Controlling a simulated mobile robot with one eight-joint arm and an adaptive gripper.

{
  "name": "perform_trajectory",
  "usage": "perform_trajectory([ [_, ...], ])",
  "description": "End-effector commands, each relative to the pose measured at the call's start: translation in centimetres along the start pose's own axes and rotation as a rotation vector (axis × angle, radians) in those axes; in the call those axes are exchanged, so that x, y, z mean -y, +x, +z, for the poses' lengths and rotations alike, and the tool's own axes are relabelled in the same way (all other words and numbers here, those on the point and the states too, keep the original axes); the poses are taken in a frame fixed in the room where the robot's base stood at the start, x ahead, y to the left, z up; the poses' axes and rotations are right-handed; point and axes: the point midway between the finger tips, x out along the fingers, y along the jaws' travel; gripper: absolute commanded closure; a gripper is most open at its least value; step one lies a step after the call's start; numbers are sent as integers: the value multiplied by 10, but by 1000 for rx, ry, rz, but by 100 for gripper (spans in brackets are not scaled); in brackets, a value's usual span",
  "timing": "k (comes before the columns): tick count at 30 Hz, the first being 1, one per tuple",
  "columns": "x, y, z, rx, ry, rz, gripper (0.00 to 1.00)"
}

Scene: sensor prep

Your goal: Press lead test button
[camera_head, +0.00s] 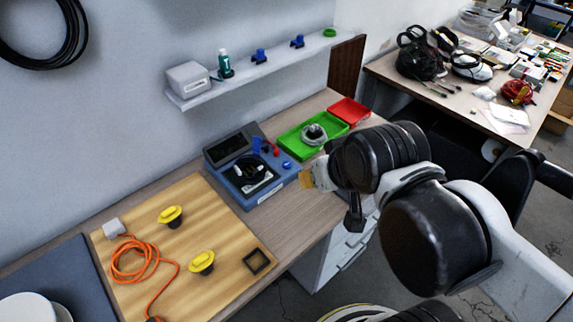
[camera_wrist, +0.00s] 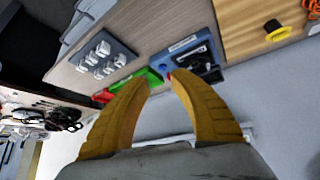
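A blue-grey tester (camera_head: 262,192) with a dark screen stands on the bench in the head view. A black coiled lead lies on its top. A round blue button (camera_head: 286,164) is at its right end, with small red parts (camera_head: 276,152) beside it. I cannot tell from markings which is the lead test button. The tester also shows beyond my fingertips in the wrist view (camera_wrist: 184,44). My gripper (camera_head: 307,179) is right of the tester, apparently apart from it. Its yellow fingers are spread and empty in the wrist view (camera_wrist: 159,80).
A green tray (camera_head: 294,146) holding a grey coil and a red tray (camera_head: 349,111) lie behind. A wooden board (camera_head: 205,235) with yellow knobs and orange cable is left. A shelf (camera_head: 270,67) hangs above. A grey panel with white blocks (camera_wrist: 92,70) shows in the wrist view.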

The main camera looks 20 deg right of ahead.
Motion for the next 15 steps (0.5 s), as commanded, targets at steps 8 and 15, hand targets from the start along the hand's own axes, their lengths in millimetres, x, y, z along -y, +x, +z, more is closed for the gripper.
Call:
perform_trajectory([
  [8,0,0,0,0,0,0,100],
  [15,0,0,0,0,0,0,100],
])
